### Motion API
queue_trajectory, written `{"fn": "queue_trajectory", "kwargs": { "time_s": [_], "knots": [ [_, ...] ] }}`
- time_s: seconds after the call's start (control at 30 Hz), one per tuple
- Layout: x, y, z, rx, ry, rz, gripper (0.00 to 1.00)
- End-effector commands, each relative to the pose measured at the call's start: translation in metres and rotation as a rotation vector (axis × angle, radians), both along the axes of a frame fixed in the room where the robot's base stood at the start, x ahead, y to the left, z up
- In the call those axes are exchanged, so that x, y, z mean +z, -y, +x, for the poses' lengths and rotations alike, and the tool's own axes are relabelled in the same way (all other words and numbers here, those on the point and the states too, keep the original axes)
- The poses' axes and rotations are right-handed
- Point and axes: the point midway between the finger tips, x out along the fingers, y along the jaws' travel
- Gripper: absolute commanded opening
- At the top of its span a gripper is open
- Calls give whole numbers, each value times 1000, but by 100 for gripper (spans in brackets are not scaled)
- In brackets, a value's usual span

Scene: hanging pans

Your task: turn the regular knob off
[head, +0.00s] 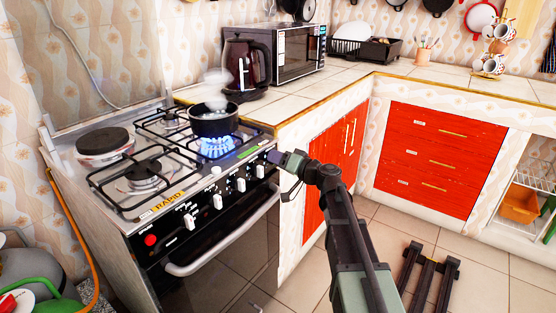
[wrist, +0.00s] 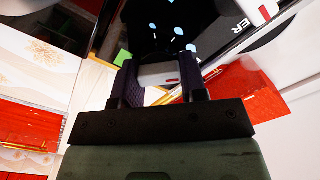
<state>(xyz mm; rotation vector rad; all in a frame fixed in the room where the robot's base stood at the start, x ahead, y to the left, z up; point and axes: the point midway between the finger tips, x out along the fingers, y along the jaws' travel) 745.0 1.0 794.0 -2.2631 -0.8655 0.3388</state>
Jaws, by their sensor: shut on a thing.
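The stove's black front panel (head: 203,207) carries a row of white knobs. My gripper (head: 274,157) is at the right end of this row. In the wrist view my gripper (wrist: 158,80) has its two dark fingers on either side of a white knob (wrist: 158,74) and is shut on it. In the head view that knob is hidden by the gripper. The panel's labels are too small to tell which knob is the regular one.
A steaming pot stands near a kettle (head: 246,66) and a microwave (head: 299,51) on the tiled counter. The oven handle (head: 223,240) sticks out below the knobs. Red cabinet doors (head: 331,150) are right of the stove. The tiled floor in front is mostly open.

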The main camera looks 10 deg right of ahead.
Motion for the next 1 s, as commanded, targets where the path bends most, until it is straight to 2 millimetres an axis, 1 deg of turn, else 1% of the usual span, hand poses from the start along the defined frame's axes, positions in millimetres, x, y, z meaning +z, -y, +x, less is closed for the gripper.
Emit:
{"fn": "queue_trajectory", "kwargs": {
  "time_s": [0.7, 1.0],
  "knots": [
    [-3, 1, 1, 1, -414, 461, 16],
    [-4, 1, 0, 1, -522, 582, 16]
  ]
}}
